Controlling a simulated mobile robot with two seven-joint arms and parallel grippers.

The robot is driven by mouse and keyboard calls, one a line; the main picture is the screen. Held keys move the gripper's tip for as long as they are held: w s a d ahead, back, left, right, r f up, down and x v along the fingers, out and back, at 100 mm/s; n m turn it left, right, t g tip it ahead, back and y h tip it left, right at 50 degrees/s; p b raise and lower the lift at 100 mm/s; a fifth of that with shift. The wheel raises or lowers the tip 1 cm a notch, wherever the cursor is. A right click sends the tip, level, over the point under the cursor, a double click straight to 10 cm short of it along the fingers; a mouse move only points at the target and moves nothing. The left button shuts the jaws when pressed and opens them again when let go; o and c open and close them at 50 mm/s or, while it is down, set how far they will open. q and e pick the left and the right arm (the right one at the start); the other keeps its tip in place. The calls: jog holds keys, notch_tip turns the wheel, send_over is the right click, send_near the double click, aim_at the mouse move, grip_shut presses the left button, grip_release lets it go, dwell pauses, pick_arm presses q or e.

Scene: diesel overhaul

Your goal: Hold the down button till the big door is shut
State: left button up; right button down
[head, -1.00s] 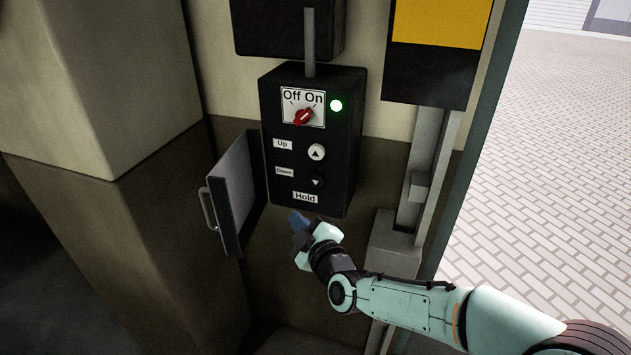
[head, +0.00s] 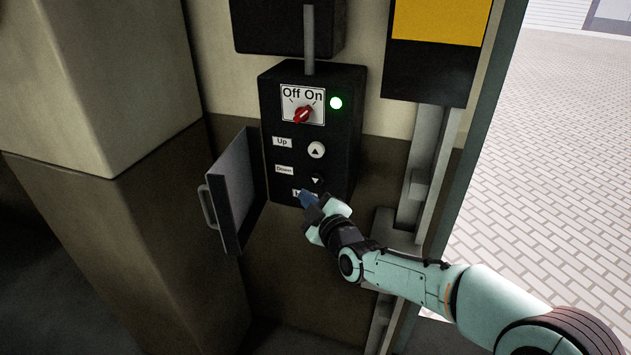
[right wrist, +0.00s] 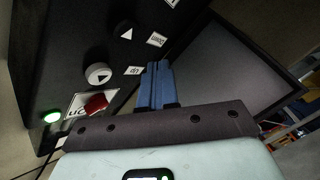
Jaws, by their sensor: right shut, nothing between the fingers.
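The black control box (head: 274,153) is on the wall. Its black down button (head: 317,179), with a white arrow, sits below the white up button (head: 317,150). The down button also shows in the right wrist view (right wrist: 123,31). My right gripper (head: 307,199) is shut and empty, its blue fingertips just below the down button, partly covering the Hold label. The right wrist view shows the fingers (right wrist: 156,84) apart from the down button. The big door itself is not visible; a doorway opening onto brick paving (head: 560,170) shows at right. My left gripper is not in view.
The red switch (head: 303,114) points toward On, and the green lamp (head: 336,103) is lit. The box's small hinged cover (head: 236,190) stands open at left. A grey metal rail (head: 425,165) runs along the doorway edge at right.

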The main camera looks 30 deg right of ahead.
aim_at(316, 178)
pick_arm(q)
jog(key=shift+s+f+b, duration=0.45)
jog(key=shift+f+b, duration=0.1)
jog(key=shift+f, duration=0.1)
pick_arm(e)
jog(key=w+d, duration=0.2)
jog(key=shift+d, duration=0.3)
jog(key=shift+w, duration=0.15)
dwell(1.1)
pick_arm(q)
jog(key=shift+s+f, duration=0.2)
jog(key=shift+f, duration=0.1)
pick_arm(e)
jog(key=shift+w+d, duration=0.2)
jog(key=shift+d, duration=0.1)
